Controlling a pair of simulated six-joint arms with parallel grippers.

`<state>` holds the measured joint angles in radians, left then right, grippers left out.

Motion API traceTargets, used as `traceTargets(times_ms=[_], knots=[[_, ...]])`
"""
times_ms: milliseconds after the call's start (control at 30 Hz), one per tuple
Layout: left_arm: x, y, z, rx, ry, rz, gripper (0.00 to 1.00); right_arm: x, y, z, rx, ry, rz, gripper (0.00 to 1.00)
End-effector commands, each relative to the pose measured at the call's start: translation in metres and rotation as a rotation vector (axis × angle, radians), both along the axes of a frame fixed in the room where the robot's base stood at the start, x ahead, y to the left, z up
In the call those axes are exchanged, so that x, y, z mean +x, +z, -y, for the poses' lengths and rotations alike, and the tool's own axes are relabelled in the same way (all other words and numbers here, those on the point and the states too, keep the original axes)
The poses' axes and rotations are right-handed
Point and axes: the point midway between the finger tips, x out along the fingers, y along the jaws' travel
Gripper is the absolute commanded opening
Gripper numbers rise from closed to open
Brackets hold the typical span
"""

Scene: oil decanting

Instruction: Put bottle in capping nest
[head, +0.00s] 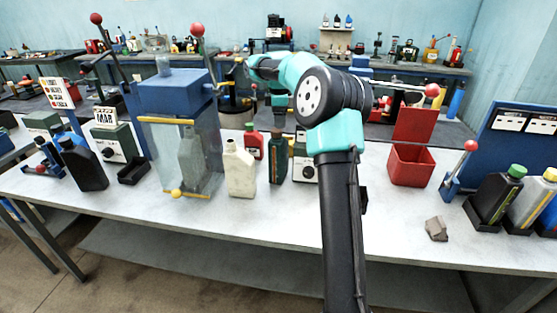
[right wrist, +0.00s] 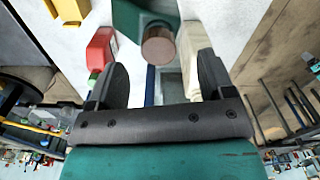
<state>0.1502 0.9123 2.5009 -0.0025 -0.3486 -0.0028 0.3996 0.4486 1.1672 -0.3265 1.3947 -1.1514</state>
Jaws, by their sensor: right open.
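My right gripper (head: 279,120) points down above a dark green bottle (head: 277,165) on the white bench. In the right wrist view its two fingers (right wrist: 161,68) are apart, with the dark green bottle's brownish round top (right wrist: 158,46) showing between and beyond them. I cannot tell whether they touch it. A cream bottle (head: 240,170) stands just left of the green one, and a red bottle (head: 253,142) stands behind. Which fixture is the capping nest is not clear; a clear guarded station (head: 160,158) with a blue top holds a greyish bottle shape. My left gripper is out of view.
A dark bottle (head: 82,165) and small black tray (head: 133,171) stand at left. A red bin (head: 411,166), grey lump (head: 436,229) and several bottles in black holders (head: 481,218) are at right. My right arm hides part of the middle; the front bench strip is mostly clear.

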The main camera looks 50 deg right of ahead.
Motion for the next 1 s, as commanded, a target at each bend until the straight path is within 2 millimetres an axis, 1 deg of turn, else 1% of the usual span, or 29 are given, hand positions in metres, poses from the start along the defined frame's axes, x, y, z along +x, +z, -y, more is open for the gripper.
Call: traceTargets(times_ms=[33, 100, 433, 533, 667, 800, 900, 1000], knots=[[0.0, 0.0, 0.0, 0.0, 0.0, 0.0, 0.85, 0.0, -0.006, 0.0, 0.0, 0.0, -0.001, 0.75], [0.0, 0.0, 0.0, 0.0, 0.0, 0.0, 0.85, 0.0, -0.01, 0.0, 0.0, 0.0, 0.0, 0.75], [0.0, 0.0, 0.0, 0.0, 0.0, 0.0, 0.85, 0.0, -0.012, 0.0, 0.0, 0.0, 0.0, 0.75], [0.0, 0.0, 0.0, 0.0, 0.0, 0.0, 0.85, 0.0, -0.016, 0.0, 0.001, 0.0, -0.001, 0.75], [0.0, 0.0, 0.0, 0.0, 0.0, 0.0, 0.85, 0.002, -0.03, 0.001, 0.001, 0.0, -0.003, 0.75], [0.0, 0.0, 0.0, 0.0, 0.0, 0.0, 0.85, 0.003, -0.05, 0.001, 0.001, 0.001, -0.003, 0.75], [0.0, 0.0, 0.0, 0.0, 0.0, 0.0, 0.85, 0.004, -0.06, 0.002, 0.0, 0.0, -0.001, 0.75], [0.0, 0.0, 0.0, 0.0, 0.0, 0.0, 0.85, 0.004, -0.064, 0.002, 0.0, 0.0, 0.0, 0.75]])
